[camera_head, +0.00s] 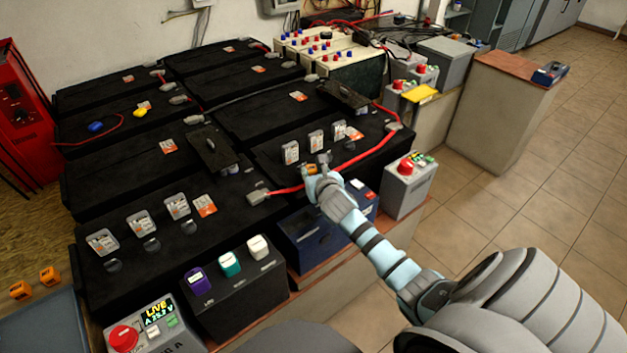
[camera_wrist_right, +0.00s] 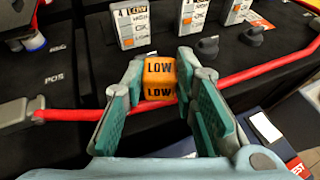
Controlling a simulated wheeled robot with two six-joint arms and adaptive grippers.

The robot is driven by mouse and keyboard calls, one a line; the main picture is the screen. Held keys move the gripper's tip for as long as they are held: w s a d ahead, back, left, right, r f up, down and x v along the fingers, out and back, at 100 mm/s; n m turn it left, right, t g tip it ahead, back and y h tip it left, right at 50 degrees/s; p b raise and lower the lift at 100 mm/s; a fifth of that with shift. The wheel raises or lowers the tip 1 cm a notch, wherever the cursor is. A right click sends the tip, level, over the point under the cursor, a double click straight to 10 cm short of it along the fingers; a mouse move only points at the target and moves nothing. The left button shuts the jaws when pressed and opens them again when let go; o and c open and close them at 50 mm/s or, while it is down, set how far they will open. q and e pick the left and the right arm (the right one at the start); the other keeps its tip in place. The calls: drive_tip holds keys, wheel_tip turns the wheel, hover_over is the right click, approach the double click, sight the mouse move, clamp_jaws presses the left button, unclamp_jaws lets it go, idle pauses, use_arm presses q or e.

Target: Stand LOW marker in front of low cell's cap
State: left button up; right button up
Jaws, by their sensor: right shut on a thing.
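My right gripper (camera_head: 318,164) is shut on an orange block lettered LOW, the LOW marker (camera_head: 309,169). In the right wrist view the marker (camera_wrist_right: 160,78) sits between the teal finger pads (camera_wrist_right: 160,90), upright, its lettering facing the camera. It is over the black battery (camera_head: 268,152), near the red cable (camera_head: 350,162). White reading cards (camera_head: 291,152) stand on this battery, and they also show in the right wrist view (camera_wrist_right: 135,24). Two dark caps (camera_wrist_right: 208,47) show in front of the right-hand cards. Any cap behind the marker is hidden. My left gripper is out of view.
The red cable (camera_wrist_right: 260,70) crosses just beyond and beside the fingers. Two more orange blocks (camera_head: 20,290) lie at the far left. A front-left battery (camera_head: 110,285) carries more cards and caps. A grey box with a red knob (camera_head: 408,185) stands to the right.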

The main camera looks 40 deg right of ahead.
drive_tip(key=shift+f, duration=0.85)
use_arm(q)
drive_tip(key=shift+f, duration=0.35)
use_arm(e)
drive_tip(key=shift+r, duration=0.15)
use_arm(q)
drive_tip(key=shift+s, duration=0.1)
use_arm(e)
drive_tip(key=o, duration=0.9)
drive_tip(key=shift+o, duration=0.2)
drive_tip(key=shift+s+a+r+p, duration=0.15)
drive_tip(key=shift+s+r+p, duration=0.05)
drive_tip(key=shift+s+p, duration=0.1)
use_arm(q)
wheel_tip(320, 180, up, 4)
drive_tip(key=p, duration=0.4)
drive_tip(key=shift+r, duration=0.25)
use_arm(e)
drive_tip(key=v, duration=1.1)
drive_tip(key=shift+r, duration=0.15)
